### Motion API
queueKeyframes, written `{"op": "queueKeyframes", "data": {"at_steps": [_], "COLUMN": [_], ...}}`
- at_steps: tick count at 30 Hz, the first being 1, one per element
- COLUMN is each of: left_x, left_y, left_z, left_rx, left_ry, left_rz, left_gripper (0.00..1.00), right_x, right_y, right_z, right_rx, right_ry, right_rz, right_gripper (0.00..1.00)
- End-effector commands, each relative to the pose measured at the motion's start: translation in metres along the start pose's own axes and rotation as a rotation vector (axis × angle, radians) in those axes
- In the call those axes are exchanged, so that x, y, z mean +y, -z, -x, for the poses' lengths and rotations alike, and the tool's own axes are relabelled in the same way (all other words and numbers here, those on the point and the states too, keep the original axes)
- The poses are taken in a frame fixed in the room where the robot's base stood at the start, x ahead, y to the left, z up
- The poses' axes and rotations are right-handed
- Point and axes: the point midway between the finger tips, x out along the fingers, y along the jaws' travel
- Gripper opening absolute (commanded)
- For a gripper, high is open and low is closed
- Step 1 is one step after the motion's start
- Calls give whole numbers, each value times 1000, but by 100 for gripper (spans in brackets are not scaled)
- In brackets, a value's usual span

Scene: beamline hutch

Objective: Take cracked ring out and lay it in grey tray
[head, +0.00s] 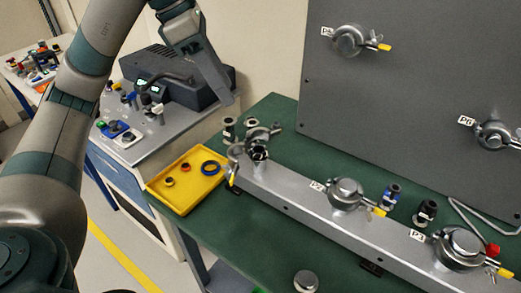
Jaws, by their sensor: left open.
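My left gripper (212,88) hangs open and empty at the upper middle, above and left of the opened fitting. An opened pipe fitting (259,153) stands at the left end of the grey metal rail (290,196). Its clamp (234,160) hangs loose beside it, with a yellow-tipped lever. The mouth of the fitting looks dark, and I cannot tell whether a cracked ring sits in it. No grey tray can be made out. My right gripper is not in view.
Closed clamped fittings P2 (345,193) and P3 (460,247) sit along the rail. Small fittings (392,194) stand behind it on the green bench (275,115). A grey panel (420,80) rises at the back. A dark instrument (180,75) stands behind my gripper.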

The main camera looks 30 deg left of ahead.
Motion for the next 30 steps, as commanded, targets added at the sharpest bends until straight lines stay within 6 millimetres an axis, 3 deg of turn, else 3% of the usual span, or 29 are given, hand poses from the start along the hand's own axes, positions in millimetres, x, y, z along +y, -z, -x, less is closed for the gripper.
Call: {"op": "queueKeyframes", "data": {"at_steps": [11,17,30], "left_x": [-1,0,0], "left_y": [0,0,0], "left_z": [-33,-59,-115], "left_rx": [2,3,1], "left_ry": [4,3,3], "left_rz": [-1,0,0], "left_gripper": [41,41,41], "right_x": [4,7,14], "right_y": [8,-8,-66], "right_z": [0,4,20], "right_rx": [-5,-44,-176], "right_ry": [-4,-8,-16], "right_rz": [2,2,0], "right_gripper": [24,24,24]}}
